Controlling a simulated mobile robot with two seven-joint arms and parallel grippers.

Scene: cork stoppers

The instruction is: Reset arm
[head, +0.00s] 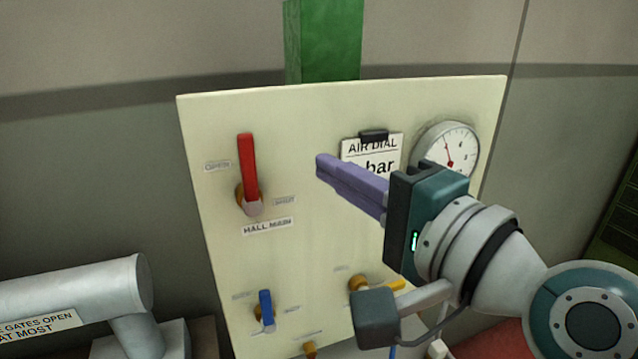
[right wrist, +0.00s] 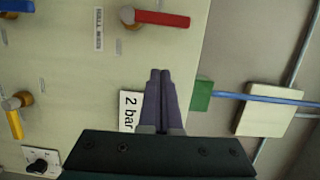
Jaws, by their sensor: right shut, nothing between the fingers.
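My right gripper (head: 322,168) is shut and empty, its purple fingers together. It is in front of the cream panel (head: 225,240), pointing left and overlapping the lower left of the air dial card in the head view. In the right wrist view the shut fingers (right wrist: 160,74) show beside the "2 bar" card (right wrist: 130,108), with the red lever (right wrist: 160,18) beyond their tips. No contact with the panel is visible, though the exact gap is hard to tell. My left gripper is not in view.
The panel carries a red lever (head: 248,168), a blue lever (head: 266,308), a yellow lever (head: 388,285) partly hidden by my arm, and a gauge (head: 458,145). A green post (head: 330,40) rises behind. A white pipe (head: 70,290) lies lower left.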

